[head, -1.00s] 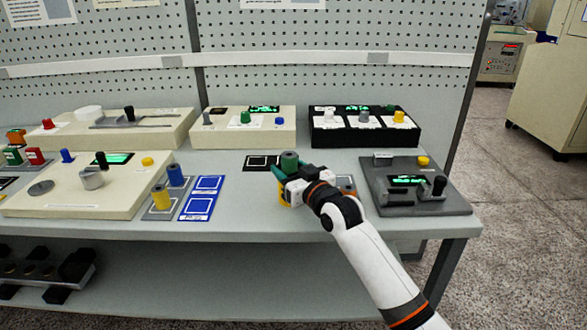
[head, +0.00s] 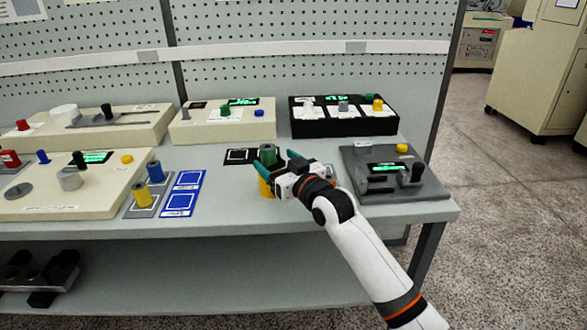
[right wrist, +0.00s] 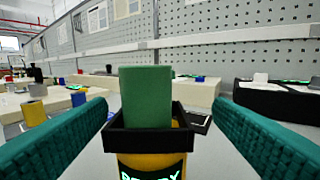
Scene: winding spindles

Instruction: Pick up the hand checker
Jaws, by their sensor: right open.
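The hand checker appears to be the upright yellow device (head: 265,187) with a black collar and a green top, standing on the bench near its front. In the right wrist view it (right wrist: 148,97) is centred, with green lettering on its yellow body partly cut off at the bottom edge. My right gripper (head: 279,161) is open, its teal fingers on either side of the green top. In the right wrist view a gap shows between each finger and the device. Part of the device is hidden behind the gripper in the head view. My left gripper is not in view.
A dark grey console (head: 395,174) stands right of my gripper. A black box with knobs (head: 343,117) and a cream box (head: 222,122) stand behind. Blue square mats (head: 180,205) and a grey mat with yellow and blue cylinders lie left. Bare bench lies between.

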